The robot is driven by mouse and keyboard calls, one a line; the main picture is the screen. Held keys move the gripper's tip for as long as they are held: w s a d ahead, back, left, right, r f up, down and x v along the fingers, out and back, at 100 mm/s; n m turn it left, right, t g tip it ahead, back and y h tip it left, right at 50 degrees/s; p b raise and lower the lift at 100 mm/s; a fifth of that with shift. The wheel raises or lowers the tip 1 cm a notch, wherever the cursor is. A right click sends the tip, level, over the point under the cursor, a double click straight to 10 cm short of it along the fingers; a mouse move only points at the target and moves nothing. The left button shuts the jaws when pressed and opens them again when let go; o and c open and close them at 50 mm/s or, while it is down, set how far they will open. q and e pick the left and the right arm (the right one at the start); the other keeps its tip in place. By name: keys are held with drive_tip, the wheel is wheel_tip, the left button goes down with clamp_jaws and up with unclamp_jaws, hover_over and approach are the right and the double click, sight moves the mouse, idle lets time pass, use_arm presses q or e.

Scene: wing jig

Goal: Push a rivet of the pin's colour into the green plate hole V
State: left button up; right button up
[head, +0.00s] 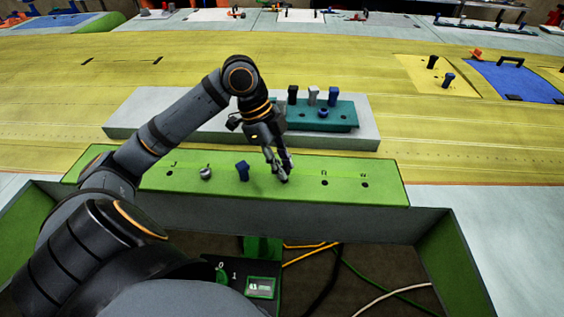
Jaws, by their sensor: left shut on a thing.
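The green plate (390,190) runs across the front, with open dark holes at its left and right; most hole letters are too small to read. A silver-grey piece (205,173) and a blue piece (242,170) stand in the plate. My left gripper (282,175) points down at the plate, right of the blue piece. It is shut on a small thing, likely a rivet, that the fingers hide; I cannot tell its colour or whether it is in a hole. My right gripper is not in view.
A teal block (345,121) on a grey slab (365,137) behind the plate holds black (292,94), grey (312,95) and blue (333,95) rivets. A low blue piece (323,113) sits at its front. A blue panel (518,82) lies far right on the yellow surface.

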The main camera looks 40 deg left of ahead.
use_arm(q)
drive_tip(key=shift+f+b, duration=0.7)
drive_tip(key=shift+f, duration=0.6)
drive_tip(key=o, duration=1)
drive_tip(key=v, duration=1.2)
drive_tip(key=shift+r, duration=0.1)
